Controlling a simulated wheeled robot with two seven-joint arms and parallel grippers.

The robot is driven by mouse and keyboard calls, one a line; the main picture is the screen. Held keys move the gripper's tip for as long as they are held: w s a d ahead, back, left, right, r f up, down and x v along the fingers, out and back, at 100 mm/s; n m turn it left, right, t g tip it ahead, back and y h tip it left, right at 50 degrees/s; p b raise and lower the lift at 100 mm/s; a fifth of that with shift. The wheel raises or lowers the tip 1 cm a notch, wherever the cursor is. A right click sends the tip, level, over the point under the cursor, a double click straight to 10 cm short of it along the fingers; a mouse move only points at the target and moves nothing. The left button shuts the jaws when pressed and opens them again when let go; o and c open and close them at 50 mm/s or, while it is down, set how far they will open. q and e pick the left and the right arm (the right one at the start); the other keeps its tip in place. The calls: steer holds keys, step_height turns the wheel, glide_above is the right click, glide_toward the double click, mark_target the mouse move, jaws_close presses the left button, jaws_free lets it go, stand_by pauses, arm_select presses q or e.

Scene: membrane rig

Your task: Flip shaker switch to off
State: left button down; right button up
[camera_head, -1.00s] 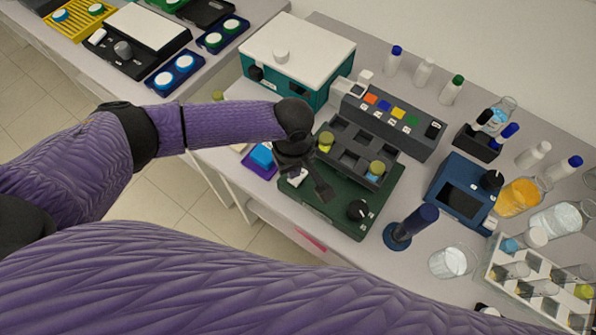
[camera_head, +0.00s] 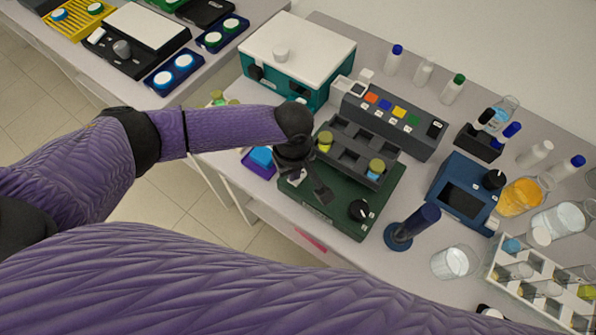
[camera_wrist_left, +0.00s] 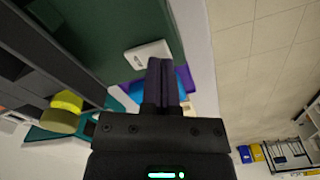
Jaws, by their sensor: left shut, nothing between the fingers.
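The shaker is a dark green base (camera_head: 337,222) with a dark grey compartment tray (camera_head: 352,150) on top. Two yellow-capped vials (camera_head: 376,167) stand in the tray. A black knob (camera_head: 360,210) sits at the base's front right corner. A small white plate (camera_wrist_left: 148,54), seemingly the switch, lies on the base's edge in the left wrist view; my gripper partly hides it in the head view. My left gripper (camera_head: 322,194) is shut and empty, pointing down over the front left of the base. Its fingertips (camera_wrist_left: 162,66) overlap the plate; I cannot tell if they touch. My right gripper is out of view.
A teal box with a white lid (camera_head: 300,50) stands behind left, and a grey block with coloured squares (camera_head: 390,118) behind the tray. A blue device (camera_head: 462,190) and a blue upright cylinder (camera_head: 412,226) stand right. A blue-purple tray (camera_head: 258,163) is close left.

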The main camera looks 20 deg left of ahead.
arm_select(q)
steer(key=shift+f, duration=0.55)
steer(key=shift+b, duration=0.3)
steer(key=shift+s, duration=0.1)
steer(key=shift+r, duration=0.15)
step_height(320, 180, up, 7)
steer(key=p, duration=0.8)
steer(key=shift+p, duration=0.4)
